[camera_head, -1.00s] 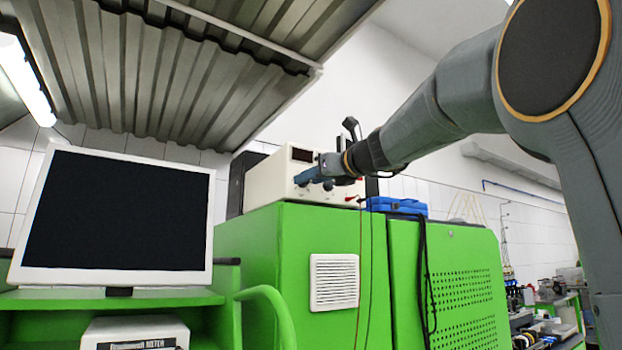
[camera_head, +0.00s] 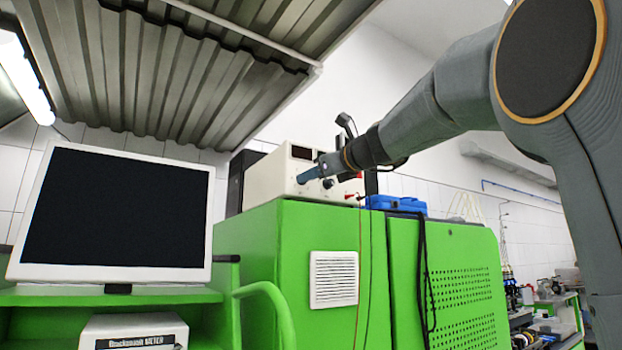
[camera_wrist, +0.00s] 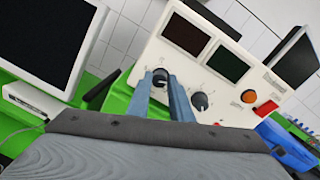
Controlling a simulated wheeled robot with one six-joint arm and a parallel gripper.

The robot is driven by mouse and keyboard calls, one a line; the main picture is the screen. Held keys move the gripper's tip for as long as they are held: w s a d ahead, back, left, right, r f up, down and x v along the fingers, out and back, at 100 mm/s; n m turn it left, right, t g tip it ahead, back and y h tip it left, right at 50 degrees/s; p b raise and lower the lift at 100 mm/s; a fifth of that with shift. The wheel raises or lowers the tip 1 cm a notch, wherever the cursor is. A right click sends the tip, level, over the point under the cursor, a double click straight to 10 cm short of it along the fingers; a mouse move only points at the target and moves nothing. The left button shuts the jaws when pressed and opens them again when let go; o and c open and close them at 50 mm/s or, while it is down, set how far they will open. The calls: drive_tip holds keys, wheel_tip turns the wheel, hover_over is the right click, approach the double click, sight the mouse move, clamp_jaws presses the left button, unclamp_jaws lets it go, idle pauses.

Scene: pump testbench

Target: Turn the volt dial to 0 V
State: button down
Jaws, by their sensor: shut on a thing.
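A cream power supply (camera_head: 268,177) stands on top of the green cabinet. In the wrist view its slanted front panel (camera_wrist: 222,88) shows two dark displays, a black dial (camera_wrist: 160,75) on the left and another black dial (camera_wrist: 200,101) to the lower right. Their labels are too small to read, so I cannot tell which is the volt dial. My gripper (camera_wrist: 160,79) has its blue fingers on either side of the left dial, shut on it.
A monitor (camera_head: 112,215) stands at the left. An orange button (camera_wrist: 249,96) and a red switch (camera_wrist: 266,108) are on the panel's right. A blue case (camera_head: 397,203) lies right of the supply on the green cabinet (camera_head: 262,245). Cables hang down the cabinet front.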

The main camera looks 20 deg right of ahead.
drive_tip(key=m+b, duration=0.7)
drive_tip(key=m, duration=0.4)
drive_tip(key=m+h+b, duration=0.1)
drive_tip(key=m+b, duration=0.5)
drive_tip(key=m, duration=0.5)
drive_tip(key=m+t+b, duration=0.1)
drive_tip(key=m+b, duration=0.6)
drive_tip(key=m, duration=0.4)
drive_tip(key=shift+a+f+h+b, duration=0.1)
drive_tip(key=shift+f+h+b, duration=0.15)
drive_tip(key=shift+h+b, duration=0.15)
idle(0.5)
drive_tip(key=c, duration=1.6)
unclamp_jaws()
